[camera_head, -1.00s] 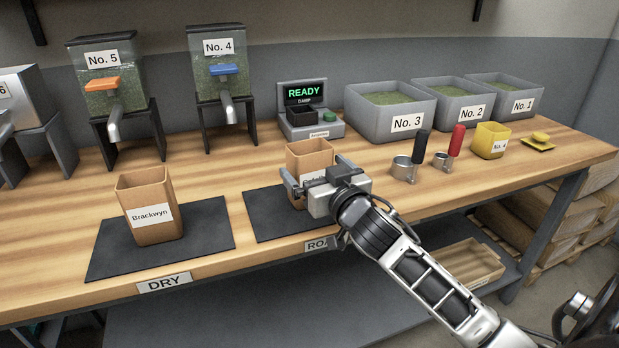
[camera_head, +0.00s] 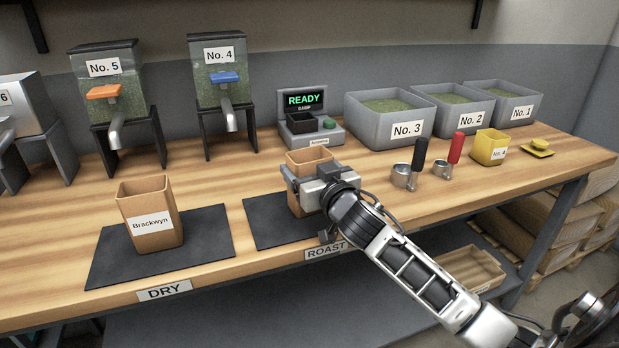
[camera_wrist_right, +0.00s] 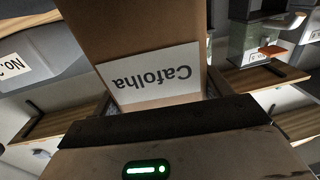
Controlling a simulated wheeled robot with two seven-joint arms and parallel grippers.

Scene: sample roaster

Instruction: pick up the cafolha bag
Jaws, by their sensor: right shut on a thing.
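The Cafolha bag (camera_head: 309,157) is an open-topped brown paper bag standing over the ROAST mat (camera_head: 262,222). My right gripper (camera_head: 306,184) is shut on it from the front, with its fingers around the bag's sides, and hides most of its front. In the right wrist view the bag (camera_wrist_right: 130,35) fills the upper middle, and its white Cafolha label shows upside down. I cannot tell whether the bag's base touches the mat. My left gripper is not in view.
A Brackwyn bag (camera_head: 152,236) stands on the DRY mat (camera_head: 110,262) to the left.

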